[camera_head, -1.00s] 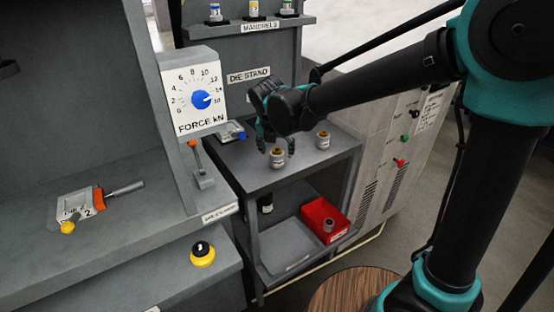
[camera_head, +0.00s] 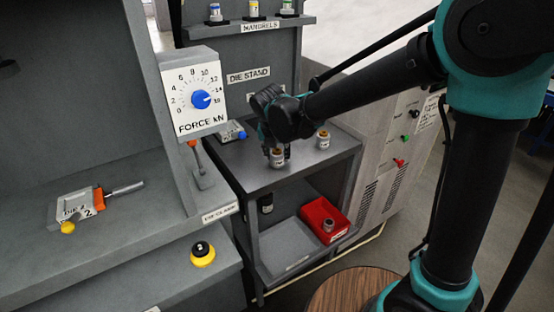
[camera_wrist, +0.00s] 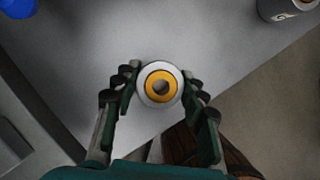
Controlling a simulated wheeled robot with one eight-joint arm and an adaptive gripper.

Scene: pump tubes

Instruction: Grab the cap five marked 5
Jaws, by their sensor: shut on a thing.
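My gripper (camera_wrist: 160,92) is shut on a small grey-white cap (camera_wrist: 148,95) with an orange ring and a dark hole in its top. In the head view this cap (camera_head: 277,160) stands upright on the top of the grey stand, under my gripper (camera_head: 277,152). The mark on its side is too small to read. A second, similar cap (camera_head: 323,140) stands on the same surface to the right and behind. It shows in the top right corner of the wrist view (camera_wrist: 282,12), where its mark is only partly visible.
The grey stand (camera_head: 255,183) has a lower shelf with a red bin (camera_head: 338,217) holding a grey piece. A blue-knobbed device (camera_head: 231,132) stands at the back left of the top. The force dial panel (camera_head: 195,85) rises to the left. The stand's front is clear.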

